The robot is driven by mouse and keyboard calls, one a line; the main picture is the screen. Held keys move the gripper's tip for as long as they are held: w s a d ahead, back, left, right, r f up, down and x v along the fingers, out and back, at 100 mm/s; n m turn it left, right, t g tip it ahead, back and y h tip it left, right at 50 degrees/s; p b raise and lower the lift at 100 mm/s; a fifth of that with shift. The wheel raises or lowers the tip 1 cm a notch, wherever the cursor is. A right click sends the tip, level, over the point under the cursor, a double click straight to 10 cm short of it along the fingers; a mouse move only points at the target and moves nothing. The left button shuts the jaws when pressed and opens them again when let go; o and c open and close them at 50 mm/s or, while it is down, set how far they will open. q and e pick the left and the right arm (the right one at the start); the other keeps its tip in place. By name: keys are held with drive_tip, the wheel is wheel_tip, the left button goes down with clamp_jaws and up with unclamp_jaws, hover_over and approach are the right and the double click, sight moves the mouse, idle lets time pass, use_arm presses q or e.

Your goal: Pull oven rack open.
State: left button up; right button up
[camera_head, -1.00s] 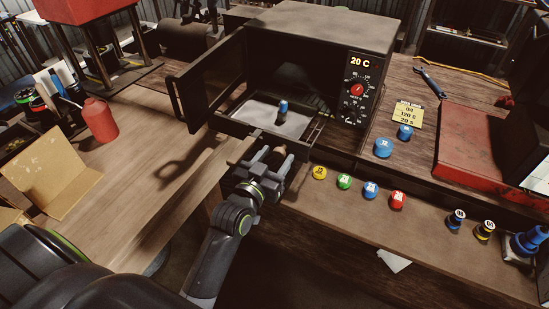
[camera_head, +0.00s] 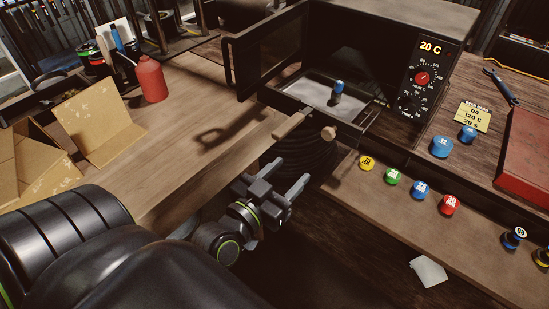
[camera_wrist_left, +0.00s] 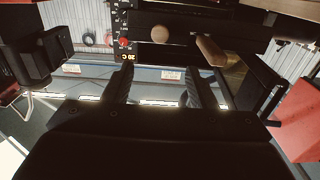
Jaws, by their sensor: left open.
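The black oven (camera_head: 390,50) stands on the bench with its door (camera_head: 268,55) swung open to the left. Its wire rack (camera_head: 368,118) sticks out of the front, bearing a pale tray (camera_head: 305,90) with a blue-topped fitting (camera_head: 338,92) upright on it. Wooden grips (camera_head: 290,126) (camera_head: 328,133) show at the rack's front. My left gripper (camera_head: 288,174) is open and empty, in front of and below the grips, apart from them. In the left wrist view, a wooden knob (camera_wrist_left: 160,34) and a longer wooden grip (camera_wrist_left: 211,50) show beyond the open fingers (camera_wrist_left: 159,78). My right gripper is not seen.
Yellow (camera_head: 367,163), green (camera_head: 392,176), blue (camera_head: 420,190) and red (camera_head: 449,205) caps line the shelf below the oven. A red bottle (camera_head: 151,80) and a cardboard box (camera_head: 95,125) stand left. The wooden table (camera_head: 190,150) between is mostly clear.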

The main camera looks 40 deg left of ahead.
use_arm(q)
drive_tip(key=shift+s+p, duration=0.5)
drive_tip(key=shift+s, duration=1.35)
drive_tip(key=s+a+f+n+g, duration=0.2)
drive_tip(key=f+g, duration=0.7)
drive_tip(key=f, duration=2.9)
drive_tip(key=s+a+f+g, duration=0.2)
drive_tip(key=s+f+g, duration=0.2)
drive_tip(key=s+f, duration=0.6)
drive_tip(key=s+a+f+m+g+y, duration=0.1)
drive_tip(key=s+a+f+g, duration=0.2)
drive_tip(key=s+f, duration=0.7)
drive_tip(key=s, duration=0.5)
drive_tip(key=shift+s+a+f+g+y, duration=0.15)
drive_tip(key=shift+s+f+g+y, duration=0.15)
drive_tip(key=shift+f+g, duration=0.1)
drive_tip(key=shift+w, duration=0.1)
